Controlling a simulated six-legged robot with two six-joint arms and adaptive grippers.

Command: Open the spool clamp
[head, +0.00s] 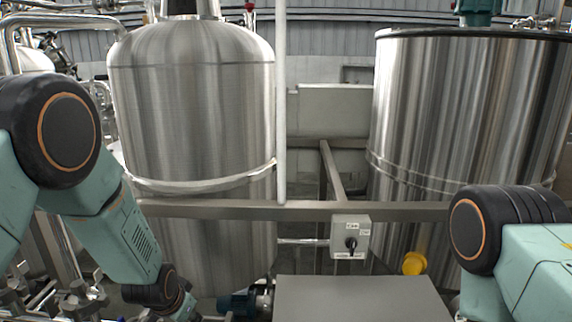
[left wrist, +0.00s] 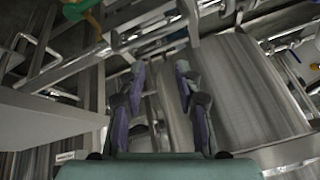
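I cannot pick out the spool clamp for certain in either view. In the left wrist view my left gripper (left wrist: 160,70) has its two dark fingers spread apart, with nothing held between them. Metal pipes and bars show beyond the fingertips; I cannot tell how far off they are. In the head view my left arm reaches down along the left side, and its wrist leaves the picture at the bottom, so the fingers are hidden there. Only part of my right arm shows at the right edge; its gripper is out of view.
Two large steel tanks stand at left (head: 195,100) and right (head: 465,110). A steel rail (head: 240,210) crosses in front, carrying a grey switch box (head: 350,238). A flat grey top (head: 360,300) lies at bottom centre. Pipe fittings (head: 75,300) crowd the lower left.

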